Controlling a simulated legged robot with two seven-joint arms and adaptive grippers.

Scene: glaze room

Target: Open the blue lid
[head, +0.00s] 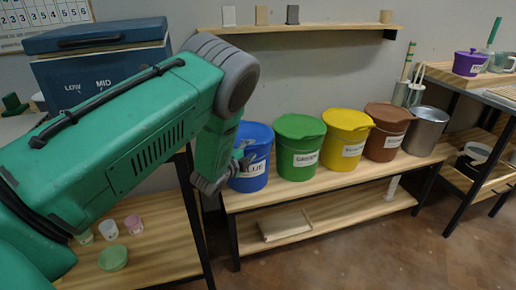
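A blue bucket (250,172) with a partly readable white label stands at the left end of the bench. Its blue lid (257,132) appears to lie on top, partly hidden by my arm. My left arm reaches across from the left, and my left gripper (222,180) points down at the bucket's left side, close to its wall and below the lid. Whether it touches the bucket, and whether its fingers are open, I cannot tell. My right gripper is not in view.
Green (299,155), yellow (346,145) and brown (386,135) lidded buckets and a metal bucket (426,132) stand to the right. A blue box (75,80) marked LOW and MID is behind my arm. Small cups (108,229) and a green bowl (113,258) sit lower left.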

